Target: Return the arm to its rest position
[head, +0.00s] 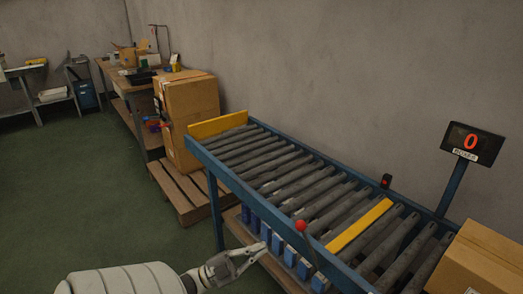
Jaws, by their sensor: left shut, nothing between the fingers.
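My left gripper (250,257) shows at the bottom centre of the head view, at the end of my left arm, which comes in from the lower left. It is shut and empty. It is in front of the blue side of the roller conveyor (270,165), low beside the blue blocks under it. I cannot tell whether it touches anything. My right gripper is not in view.
A red ball-topped lever (301,225) stands at the conveyor's near side. A yellow bar (360,227) crosses the rollers. A cardboard box (485,262) is at the lower right, near a counter display (472,143) reading 0. Stacked boxes (187,105) stand on a pallet. Green floor is clear at left.

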